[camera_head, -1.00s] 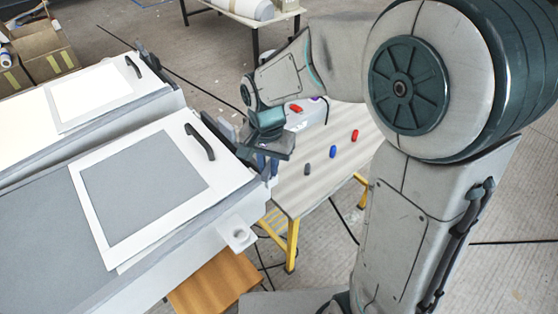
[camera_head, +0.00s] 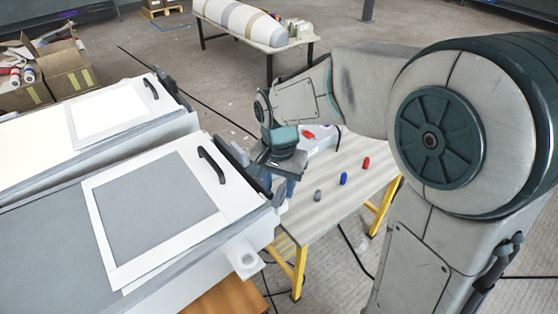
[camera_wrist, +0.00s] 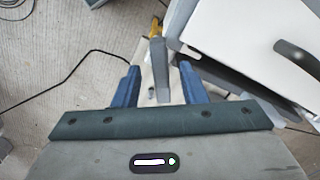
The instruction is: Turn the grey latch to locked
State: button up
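A grey bar (camera_wrist: 159,70), which looks like the grey latch, stands between my fingers in the wrist view, beside the near white mould (camera_wrist: 215,30). In the head view the latch is not clearly made out; my wrist and the mould's edge crowd that spot. My gripper (camera_wrist: 160,82) has two blue fingers, apart, with a gap on each side of the bar. In the head view my gripper (camera_head: 283,185) points down just off the right end of the near mould (camera_head: 255,200). No contact with the bar is visible.
A table (camera_head: 335,210) with yellow legs holds small grey (camera_head: 318,195), blue (camera_head: 343,178) and red (camera_head: 366,162) pieces. The mould has a black handle (camera_head: 211,164) on its lid. A second mould (camera_head: 40,155) lies behind. Cables cross the floor.

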notch_tip(320, 180, up, 12)
dwell(0.3)
jog(key=shift+f, duration=0.15)
jog(key=c, duration=0.4)
jog(key=shift+d+f+m, duration=0.25)
jog(key=shift+d+m, duration=0.05)
jog(key=shift+d, duration=0.05)
grip_shut()
jog(key=m+y+p, duration=0.1)
jog(key=m+y, duration=0.5)
jog(key=m, duration=0.3)
send_near(282, 193)
jog(key=s+d, duration=0.2)
jog(key=d, duration=0.1)
jog(key=d+f+m+t+y, duration=0.2)
jog(key=d+f+m+t, duration=0.15)
jog(key=d+m, duration=0.4)
jog(key=w+a+f, duration=0.4)
jog(key=a+f, duration=0.2)
jog(key=a, duration=0.4)
jog(key=shift+w+a+m, duration=0.15)
jog(key=shift+a+m, duration=0.25)
jog(key=shift+m, duration=0.05)
